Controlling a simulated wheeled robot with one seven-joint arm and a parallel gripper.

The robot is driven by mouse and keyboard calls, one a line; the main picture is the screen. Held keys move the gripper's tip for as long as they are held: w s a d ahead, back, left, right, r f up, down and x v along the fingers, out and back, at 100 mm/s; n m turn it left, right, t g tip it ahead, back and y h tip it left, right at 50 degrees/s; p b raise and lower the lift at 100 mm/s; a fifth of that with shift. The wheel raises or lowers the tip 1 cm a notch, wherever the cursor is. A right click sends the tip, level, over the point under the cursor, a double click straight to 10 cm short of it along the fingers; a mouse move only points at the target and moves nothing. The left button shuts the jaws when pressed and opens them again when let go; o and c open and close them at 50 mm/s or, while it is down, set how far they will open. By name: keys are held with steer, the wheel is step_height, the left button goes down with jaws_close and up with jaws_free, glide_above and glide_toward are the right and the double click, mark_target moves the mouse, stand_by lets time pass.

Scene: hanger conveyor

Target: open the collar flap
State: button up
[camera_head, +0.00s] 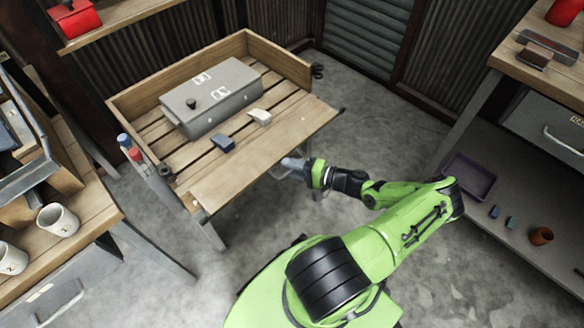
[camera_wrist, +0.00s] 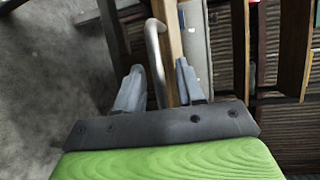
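The wooden collar (camera_head: 140,85) stands as raised walls around the back and sides of a slatted bench top. A broad plain board (camera_head: 262,160) along the front, apparently the flap, looks folded outward and roughly flat; I cannot tell its exact angle. My gripper (camera_head: 292,166) is at this board's front edge, right of its middle. In the wrist view my gripper (camera_wrist: 158,85) has its fingers apart, with a curved metal handle (camera_wrist: 154,50) between them, nearer the left finger. A wooden edge (camera_wrist: 174,45) runs beside the handle. Contact with the handle is unclear.
On the bench are a grey box (camera_head: 212,95) with a black knob, a dark blue block (camera_head: 222,143) and a whitish block (camera_head: 260,117). Red and blue-topped items (camera_head: 130,148) stand at its left corner. Cups (camera_head: 58,220) are on the left table. The floor (camera_head: 375,115) right of the bench is clear.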

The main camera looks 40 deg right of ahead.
jaws_close()
step_height(320, 180, up, 2)
steer(key=g+p, duration=0.1)
steer(key=p, duration=0.2)
steer(key=shift+r+p, duration=0.15)
steer(key=shift+p, duration=0.25)
steer(key=shift+w+r+m+g+h+p, duration=0.2)
steer(key=shift+r+m+g+h+p, duration=0.25)
steer(key=shift+p, duration=0.6)
